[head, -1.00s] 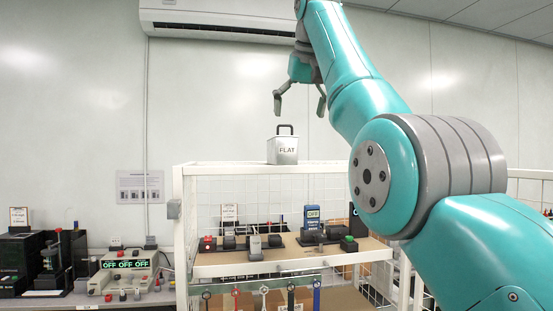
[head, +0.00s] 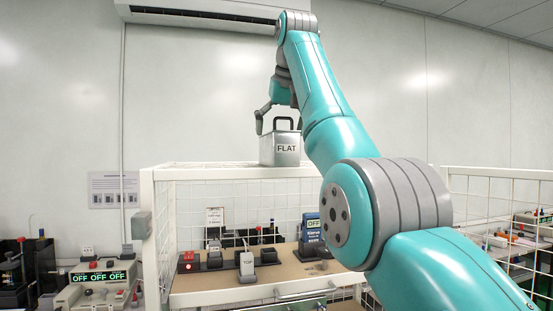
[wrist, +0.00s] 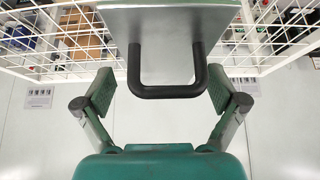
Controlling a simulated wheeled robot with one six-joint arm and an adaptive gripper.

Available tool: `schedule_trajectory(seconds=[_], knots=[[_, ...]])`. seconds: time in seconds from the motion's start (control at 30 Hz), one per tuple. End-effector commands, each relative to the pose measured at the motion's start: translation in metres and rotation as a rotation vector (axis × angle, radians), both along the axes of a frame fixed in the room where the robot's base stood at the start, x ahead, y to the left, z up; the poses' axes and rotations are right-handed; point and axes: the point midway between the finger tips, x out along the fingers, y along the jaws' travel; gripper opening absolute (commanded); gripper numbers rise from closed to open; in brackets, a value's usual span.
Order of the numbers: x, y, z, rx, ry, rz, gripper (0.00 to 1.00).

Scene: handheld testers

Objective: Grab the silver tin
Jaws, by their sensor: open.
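The silver tin (head: 280,150) is a box with a black handle and the label "FLAT". It stands upright on the top of the white wire rack (head: 220,172). In the wrist view the tin (wrist: 170,22) is at the top middle, with its black handle (wrist: 168,92) toward me. My gripper (wrist: 168,90) is open, its two fingers to the left and right of the handle, apart from it. In the head view my gripper (head: 268,112) is at the tin's upper left, partly hidden behind the tin and my arm.
A shelf below the rack top (head: 210,282) carries several small testers. A bench at the left holds a device (head: 98,285) reading "OFF". An air conditioner (head: 200,12) hangs on the wall above. The rack top beside the tin is clear.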

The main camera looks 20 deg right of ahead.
Motion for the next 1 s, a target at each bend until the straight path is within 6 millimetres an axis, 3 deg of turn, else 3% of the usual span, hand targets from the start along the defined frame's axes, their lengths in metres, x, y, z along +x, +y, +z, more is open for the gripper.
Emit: schedule_trajectory(seconds=[0.23, 0.53, 0.77, 0.87, 1.0], knots=[[0.009, 0.001, -0.011, 0.000, 0.002, 0.000, 0.95], [0.034, 0.002, -0.041, 0.000, 0.001, 0.000, 0.95], [0.035, 0.002, -0.043, 0.000, -0.001, 0.000, 0.95], [0.035, 0.002, -0.043, 0.000, 0.000, 0.000, 0.75], [0.035, 0.002, -0.043, 0.000, 0.000, 0.000, 0.40]])
